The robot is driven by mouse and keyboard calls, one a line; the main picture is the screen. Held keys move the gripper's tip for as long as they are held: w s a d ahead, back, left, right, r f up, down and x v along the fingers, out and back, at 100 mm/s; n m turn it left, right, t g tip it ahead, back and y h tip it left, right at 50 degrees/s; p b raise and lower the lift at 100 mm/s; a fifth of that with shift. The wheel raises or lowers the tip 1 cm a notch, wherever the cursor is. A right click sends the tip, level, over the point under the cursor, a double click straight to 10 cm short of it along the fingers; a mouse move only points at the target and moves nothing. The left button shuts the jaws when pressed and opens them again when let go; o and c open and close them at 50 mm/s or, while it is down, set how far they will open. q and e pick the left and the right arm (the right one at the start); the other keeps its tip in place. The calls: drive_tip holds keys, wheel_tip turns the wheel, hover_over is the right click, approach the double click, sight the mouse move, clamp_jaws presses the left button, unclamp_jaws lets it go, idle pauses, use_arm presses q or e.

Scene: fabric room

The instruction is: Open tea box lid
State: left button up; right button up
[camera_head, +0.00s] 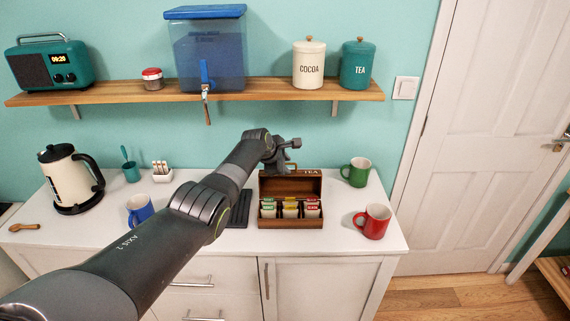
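The wooden tea box (290,223) stands on the white counter, near its right part. Its lid (306,186), marked TEA, stands raised at the back of the box. Several rows of tea bags (290,208) with green, yellow and red tops show inside. My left gripper (287,156) is at the upper left edge of the raised lid. I cannot tell whether it touches the lid or how far its fingers are apart. My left arm crosses the picture from the lower left. My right gripper is not in view.
A green mug (357,172) and a red mug (374,221) stand right of the box. A blue mug (139,209), kettle (66,178) and small white holder (162,174) stand left. Above, a wooden shelf (270,90) holds canisters and a water dispenser (208,52).

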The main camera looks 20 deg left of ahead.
use_arm(q)
drive_tip(key=p+v, duration=0.1)
drive_tip(key=v, duration=1.6)
drive_tip(key=shift+r, duration=0.15)
drive_tip(key=shift+s, duration=0.1)
